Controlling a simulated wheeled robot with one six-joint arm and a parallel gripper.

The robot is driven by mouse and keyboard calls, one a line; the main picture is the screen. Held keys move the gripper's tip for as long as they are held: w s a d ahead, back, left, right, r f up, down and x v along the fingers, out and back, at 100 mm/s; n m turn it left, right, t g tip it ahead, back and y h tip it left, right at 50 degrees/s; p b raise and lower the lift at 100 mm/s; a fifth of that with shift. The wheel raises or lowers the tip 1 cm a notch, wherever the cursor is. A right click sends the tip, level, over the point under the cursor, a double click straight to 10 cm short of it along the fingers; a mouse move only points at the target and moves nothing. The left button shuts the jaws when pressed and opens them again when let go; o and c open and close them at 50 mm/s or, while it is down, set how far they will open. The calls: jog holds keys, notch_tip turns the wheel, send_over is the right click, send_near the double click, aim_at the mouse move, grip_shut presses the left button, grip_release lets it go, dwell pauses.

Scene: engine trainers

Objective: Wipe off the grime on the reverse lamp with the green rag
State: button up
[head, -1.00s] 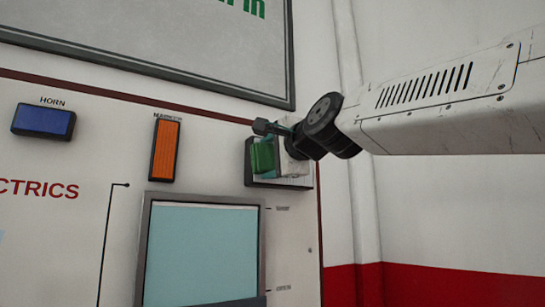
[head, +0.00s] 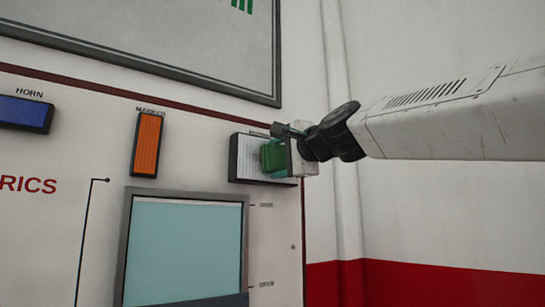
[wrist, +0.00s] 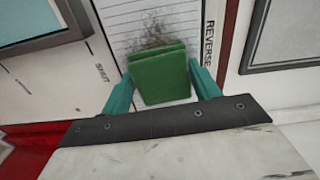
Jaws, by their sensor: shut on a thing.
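The reverse lamp (head: 246,158) is a white ribbed panel in a dark frame at the right of the board. It also shows in the wrist view (wrist: 128,18), beside the label REVERSE. Dark grime (wrist: 152,36) lies on its ribbed face, just past the rag's edge. My gripper (wrist: 162,84) has teal fingers shut on the folded green rag (wrist: 161,76). In the head view the rag (head: 273,157) is in front of the lamp's right part. I cannot tell whether it touches the lamp. The rag hides part of the lamp face.
An orange marker lamp (head: 147,144) and a blue horn lamp (head: 26,113) sit to the left on the board. A framed pale-blue panel (head: 185,250) is below. A grey framed sign (head: 150,35) hangs above. Bare wall lies to the right.

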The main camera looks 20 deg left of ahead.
aim_at(247, 157)
jog(key=w+d, duration=0.1)
jog(key=w, duration=0.1)
jog(key=w+d, duration=0.2)
jog(key=shift+w+d, duration=0.15)
jog(key=shift+d, duration=0.1)
dwell(0.3)
jog(key=shift+s+a, duration=2)
jog(key=shift+s, duration=0.3)
jog(key=shift+s+a, duration=1.95)
jog(key=shift+s, duration=0.3)
jog(key=shift+v, duration=3)
